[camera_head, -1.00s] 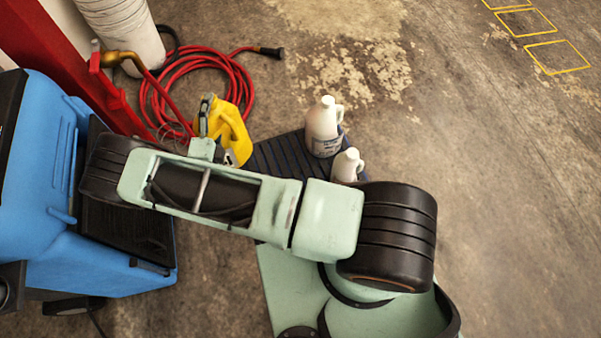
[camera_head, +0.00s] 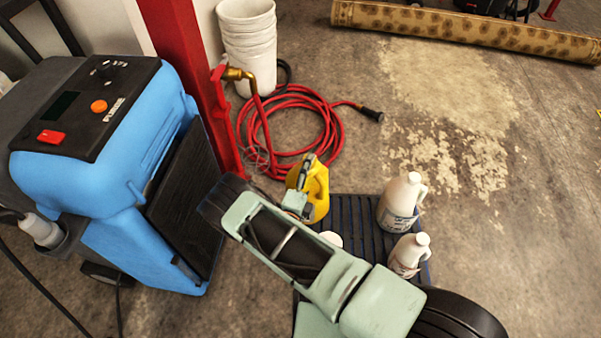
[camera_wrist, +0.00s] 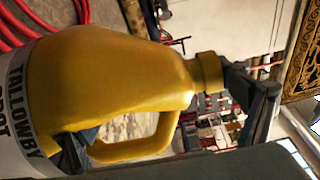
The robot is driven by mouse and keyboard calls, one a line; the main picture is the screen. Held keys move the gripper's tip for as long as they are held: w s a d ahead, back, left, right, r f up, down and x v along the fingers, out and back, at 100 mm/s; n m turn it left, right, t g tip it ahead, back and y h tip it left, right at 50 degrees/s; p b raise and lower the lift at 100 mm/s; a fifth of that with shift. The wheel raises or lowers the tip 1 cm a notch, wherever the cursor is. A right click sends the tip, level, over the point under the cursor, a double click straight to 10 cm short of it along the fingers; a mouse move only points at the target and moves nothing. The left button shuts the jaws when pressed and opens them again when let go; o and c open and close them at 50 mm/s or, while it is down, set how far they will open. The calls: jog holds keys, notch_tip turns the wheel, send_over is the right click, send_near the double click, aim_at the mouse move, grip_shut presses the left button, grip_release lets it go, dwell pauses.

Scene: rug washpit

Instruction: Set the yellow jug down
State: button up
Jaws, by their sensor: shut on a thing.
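The yellow jug (camera_head: 317,192) is in my gripper (camera_head: 304,176), at the far left corner of a dark ribbed mat (camera_head: 352,222). In the wrist view the jug (camera_wrist: 110,75) fills the left and middle, lying sideways in the picture, with its cap to the right and a printed white label at the left edge. My gripper is shut on the jug; one dark finger shows by the cap and a dark part shows inside the handle. The jug's underside is hidden in the head view, so I cannot tell whether it touches anything.
Two white jugs (camera_head: 398,205) (camera_head: 409,254) stand on the mat's right side. Another white thing (camera_head: 331,239) is mostly hidden by my arm. A red coiled hose (camera_head: 325,120), stacked white buckets (camera_head: 248,50) and a blue machine (camera_head: 140,150) are nearby. Floor right of the mat is clear.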

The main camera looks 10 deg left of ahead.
aim_at(321, 171)
jog(key=d, duration=0.1)
jog(key=w+d+f, duration=0.1)
jog(key=d, duration=0.1)
jog(key=shift+w+d+f+b, duration=0.25)
jog(key=shift+b, duration=0.15)
jog(key=w+d+f+b, duration=0.2)
jog(key=d+f+b, duration=0.1)
jog(key=f, duration=0.5)
jog(key=shift+d+f+b, duration=0.3)
jog(key=shift+d+b, duration=0.05)
jog(key=shift+d, duration=0.3)
jog(key=shift+s, duration=0.1)
jog(key=o, duration=1.9)
jog(key=shift+s+f, duration=0.1)
jog(key=shift+f, duration=0.2)
jog(key=shift+r, duration=0.15)
